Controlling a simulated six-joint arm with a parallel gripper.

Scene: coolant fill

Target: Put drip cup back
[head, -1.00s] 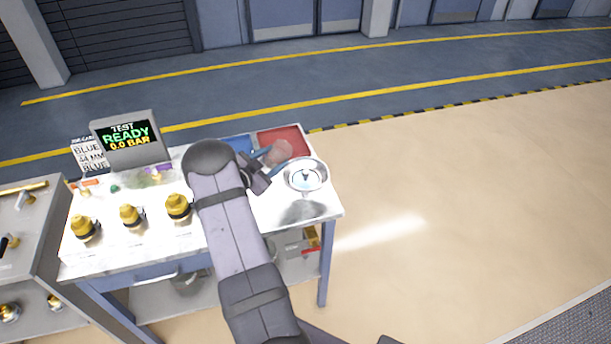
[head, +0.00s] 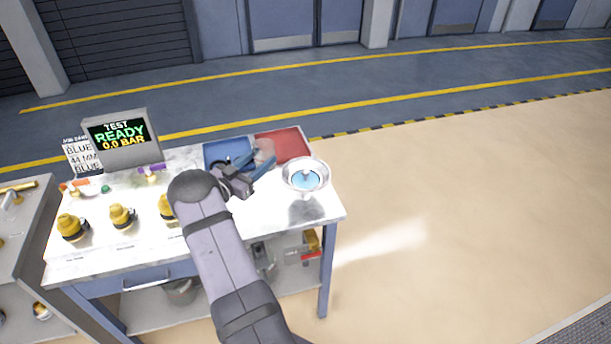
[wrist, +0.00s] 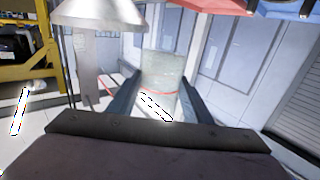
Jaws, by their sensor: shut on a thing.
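My gripper (head: 262,168) is shut on the translucent drip cup (head: 264,149) above the back of the bench, near the border of the blue tray (head: 213,156) and the red tray (head: 296,143). In the wrist view the clear cup (wrist: 160,68), with a thin red line around it, sits between my two fingers (wrist: 158,92). I cannot tell whether the cup touches anything below it. A silver funnel (head: 292,169) with blue in its bowl stands to the right of my gripper; its outer side shows in the wrist view (wrist: 100,14).
Several yellow-capped fittings (head: 122,215) line the bench's left front. A display (head: 122,140) reads "TEST READY 0.0 BAR", with a label card (head: 82,156) beside it. The bench top (head: 265,212) is clear in front of my gripper.

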